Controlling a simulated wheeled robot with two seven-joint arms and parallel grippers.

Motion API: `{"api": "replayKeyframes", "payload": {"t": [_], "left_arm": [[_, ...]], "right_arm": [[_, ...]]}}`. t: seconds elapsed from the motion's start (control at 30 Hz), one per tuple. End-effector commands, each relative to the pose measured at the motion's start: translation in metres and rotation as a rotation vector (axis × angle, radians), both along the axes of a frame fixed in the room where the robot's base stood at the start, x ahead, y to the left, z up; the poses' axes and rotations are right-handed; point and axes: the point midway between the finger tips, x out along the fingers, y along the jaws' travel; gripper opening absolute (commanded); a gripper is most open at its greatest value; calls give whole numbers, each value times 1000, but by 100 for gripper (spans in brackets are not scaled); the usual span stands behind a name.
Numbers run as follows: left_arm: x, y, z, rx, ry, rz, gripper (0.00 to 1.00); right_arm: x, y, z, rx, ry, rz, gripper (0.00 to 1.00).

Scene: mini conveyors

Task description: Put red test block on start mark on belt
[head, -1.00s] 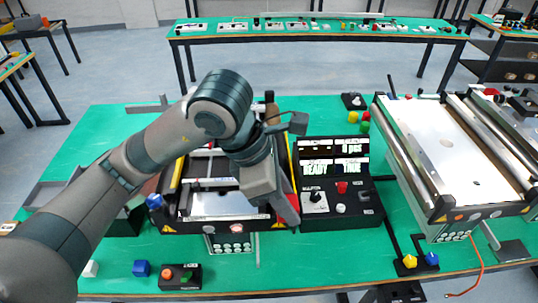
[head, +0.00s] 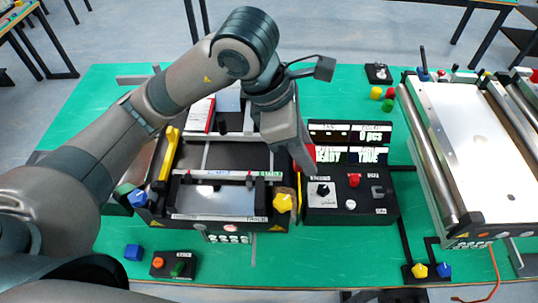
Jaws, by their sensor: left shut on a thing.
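My left gripper (head: 296,160) reaches down over the right side of the small conveyor (head: 230,154), beside the display. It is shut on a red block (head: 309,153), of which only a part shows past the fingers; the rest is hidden. The block appears to be above the conveyor's right edge, but its height is unclear. I cannot tell which marking is the start mark. My right gripper is not in view.
A black control box (head: 348,205) with knobs and a lit display stands right of the conveyor. A yellow knob (head: 282,203) and a blue knob (head: 137,198) are at its near corners. A larger white-topped conveyor (head: 480,140) is at right. A button box (head: 174,265) lies in front.

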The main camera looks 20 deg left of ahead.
Motion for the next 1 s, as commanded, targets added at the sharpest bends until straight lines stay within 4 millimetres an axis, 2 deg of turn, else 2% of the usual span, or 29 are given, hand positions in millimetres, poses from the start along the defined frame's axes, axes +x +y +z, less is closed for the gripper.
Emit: {"api": "replayKeyframes", "payload": {"t": [0.27, 0.8, 1.0], "left_arm": [[7, 9, -8, 1, 2, 4, 8], [60, 83, -64, 0, 2, 5, 8], [68, 94, -70, 0, 0, 1, 8]], "right_arm": [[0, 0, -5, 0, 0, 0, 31], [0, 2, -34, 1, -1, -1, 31], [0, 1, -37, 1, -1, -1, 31]]}}
